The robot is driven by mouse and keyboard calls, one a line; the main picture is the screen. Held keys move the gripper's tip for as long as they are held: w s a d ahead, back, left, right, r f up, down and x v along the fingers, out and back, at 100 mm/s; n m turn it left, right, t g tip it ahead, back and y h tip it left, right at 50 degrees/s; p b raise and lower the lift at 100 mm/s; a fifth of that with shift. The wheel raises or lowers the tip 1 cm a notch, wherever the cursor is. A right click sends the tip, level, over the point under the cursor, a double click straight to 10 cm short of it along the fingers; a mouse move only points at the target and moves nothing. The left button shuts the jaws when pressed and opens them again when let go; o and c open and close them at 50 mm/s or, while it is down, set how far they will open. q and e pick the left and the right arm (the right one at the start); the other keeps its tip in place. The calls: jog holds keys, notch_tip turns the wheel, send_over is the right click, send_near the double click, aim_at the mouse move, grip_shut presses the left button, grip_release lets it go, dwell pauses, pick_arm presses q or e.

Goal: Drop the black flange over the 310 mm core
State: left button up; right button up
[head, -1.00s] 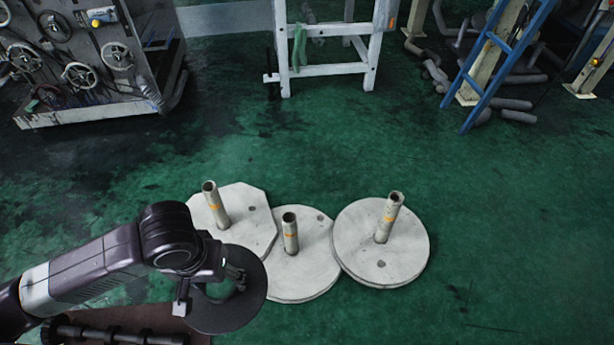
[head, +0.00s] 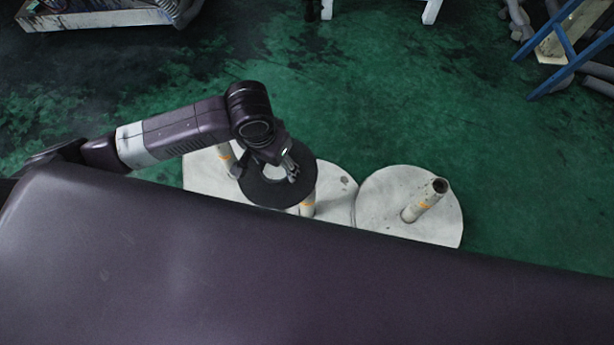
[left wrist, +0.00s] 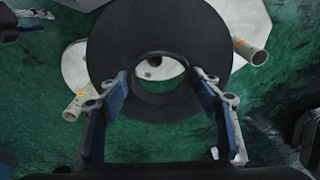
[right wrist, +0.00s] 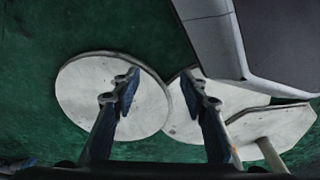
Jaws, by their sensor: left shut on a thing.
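My left gripper (head: 288,169) is shut on the black flange (head: 262,194), a flat ring with a round hole. It holds the flange above the white base plates, between the left core (head: 226,158) and the middle core (head: 307,207), partly covering both. In the left wrist view the flange (left wrist: 115,35) lies across both fingers, and a plate shows through its hole. The right core (head: 425,199) stands clear on a round plate (head: 385,185). The cores carry orange bands; I cannot tell which is 310 mm. My right gripper (right wrist: 165,88) is open and empty above the plates.
A cart (head: 95,17) stands at the top left and a blue ladder (head: 570,45) at the top right. The green floor (head: 400,95) behind the plates is clear.

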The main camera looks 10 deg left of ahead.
jog(key=w+a+r+b, duration=0.1)
jog(key=w+r+b, duration=0.5)
jog(key=w+b, duration=0.15)
notch_tip(320, 180, up, 12)
jog(key=t+b, duration=0.2)
jog(key=b, duration=0.7)
pick_arm(q)
jog(key=w+d+f+m, duration=0.1)
jog(key=w+f+m, duration=0.1)
jog(key=f, duration=0.7)
jog(key=w+d+f+m+b, duration=0.1)
jog(key=w+d+f+m, duration=0.1)
jog(key=f, duration=0.8)
jog(key=w+d+f+m+b, duration=0.1)
jog(key=w+f, duration=0.4)
jog(key=f, duration=0.5)
jog(key=shift+w+d+f+m+g+h, duration=0.3)
jog(key=shift+d+m, duration=0.4)
jog(key=shift+m, duration=0.6)
pick_arm(e)
jog(key=w+a+r+t+y, duration=0.1)
jog(key=w+r+t, duration=0.3)
jog(key=w, duration=0.4)
jog(key=w+a+r+t+y, duration=0.1)
jog(key=w+a+r+t, duration=0.3)
jog(key=w, duration=0.4)
jog(key=shift+r+t, duration=0.3)
jog(key=shift+r, duration=0.45)
